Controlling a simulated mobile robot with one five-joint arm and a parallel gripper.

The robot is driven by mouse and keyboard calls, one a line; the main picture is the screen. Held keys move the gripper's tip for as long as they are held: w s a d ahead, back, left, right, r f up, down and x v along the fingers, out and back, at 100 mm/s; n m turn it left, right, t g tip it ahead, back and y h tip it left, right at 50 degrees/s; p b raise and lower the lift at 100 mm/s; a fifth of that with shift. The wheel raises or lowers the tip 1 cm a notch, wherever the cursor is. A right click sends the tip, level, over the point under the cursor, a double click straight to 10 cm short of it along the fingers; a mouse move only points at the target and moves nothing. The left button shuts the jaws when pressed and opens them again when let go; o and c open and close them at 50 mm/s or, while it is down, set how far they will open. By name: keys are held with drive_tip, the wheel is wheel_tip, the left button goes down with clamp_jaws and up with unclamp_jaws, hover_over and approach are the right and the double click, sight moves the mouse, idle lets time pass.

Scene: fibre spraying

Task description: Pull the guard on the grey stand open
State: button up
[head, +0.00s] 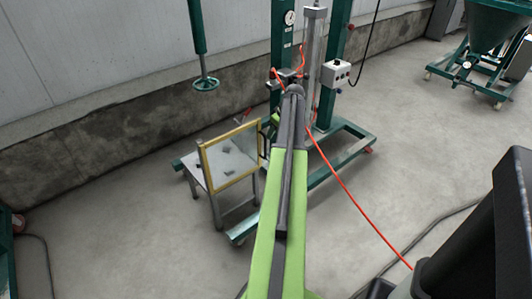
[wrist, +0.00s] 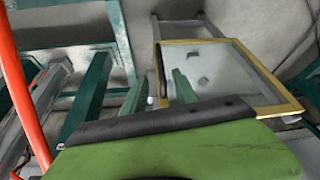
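The guard is a clear panel in a yellow frame (head: 203,165), standing upright on the grey stand (head: 218,208) in the head view. A dark handle (head: 263,142) shows at its right edge. In the wrist view the guard's yellow frame (wrist: 275,75) lies right of centre, and the dark handle (wrist: 161,72) is at its left edge. My gripper (wrist: 160,76) is open, with one green finger on each side of that edge and handle. I cannot tell whether the fingers touch it. In the head view my arm hides most of the gripper.
A green press frame (head: 283,45) with a gauge and grey control box (head: 335,73) stands behind, on a green base (head: 345,150). Floor left of the stand is mostly clear.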

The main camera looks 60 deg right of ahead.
drive_tip(key=b+x, duration=0.9)
drive_tip(key=x, duration=0.3)
drive_tip(key=shift+s+f+b, duration=0.1)
drive_tip(key=shift+f+b, duration=0.05)
drive_tip(key=shift+b, duration=0.15)
clamp_jaws()
idle(0.5)
